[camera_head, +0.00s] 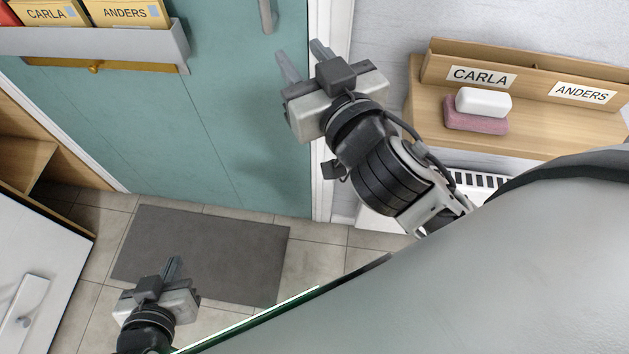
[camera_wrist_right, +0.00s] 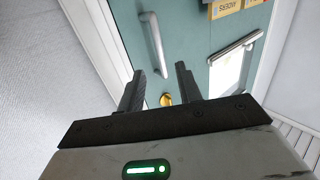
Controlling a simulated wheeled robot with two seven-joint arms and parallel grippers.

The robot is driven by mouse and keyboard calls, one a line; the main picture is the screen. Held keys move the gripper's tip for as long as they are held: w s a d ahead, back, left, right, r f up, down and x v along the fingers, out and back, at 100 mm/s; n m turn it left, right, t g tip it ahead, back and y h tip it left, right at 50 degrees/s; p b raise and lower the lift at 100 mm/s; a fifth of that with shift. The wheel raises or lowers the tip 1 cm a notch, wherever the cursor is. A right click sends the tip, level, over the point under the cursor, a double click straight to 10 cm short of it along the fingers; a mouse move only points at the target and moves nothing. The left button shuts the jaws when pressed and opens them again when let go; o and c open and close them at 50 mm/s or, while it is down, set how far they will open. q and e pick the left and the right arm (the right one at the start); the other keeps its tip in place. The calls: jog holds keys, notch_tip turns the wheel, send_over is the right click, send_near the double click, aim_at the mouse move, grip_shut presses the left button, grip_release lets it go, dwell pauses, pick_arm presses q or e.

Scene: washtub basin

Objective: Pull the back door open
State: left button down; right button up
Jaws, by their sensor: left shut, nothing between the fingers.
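The teal door (camera_head: 215,120) fills the upper left of the head view and looks closed against its white frame (camera_head: 330,120). The lower end of a grey bar handle (camera_head: 268,15) shows at the top edge. My right gripper (camera_head: 304,57) is open and empty, in front of the door's right edge and below the handle. Its fingers (camera_wrist_right: 160,80) are apart. My left gripper (camera_head: 172,267) is shut and empty, low over the mat.
A grey holder (camera_head: 150,45) with yellow folders is on the door. A wooden shelf (camera_head: 560,135) with white and pink soap-like blocks is at right. A grey mat (camera_head: 205,240) lies before the door. A white cabinet (camera_head: 35,265) stands at left.

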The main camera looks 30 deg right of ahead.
jog(key=s+a+f+n+g+y+b, duration=0.1)
jog(key=s+f+g+b, duration=0.1)
jog(key=f, duration=1.1)
jog(key=s+f+n+g+y+b, duration=0.1)
jog(key=s+f+g, duration=0.3)
jog(key=f, duration=0.9)
jog(key=shift+s+a+y+b, duration=0.25)
jog(key=shift+a+y+b, duration=0.15)
jog(key=shift+y, duration=0.1)
jog(key=shift+r, duration=0.1)
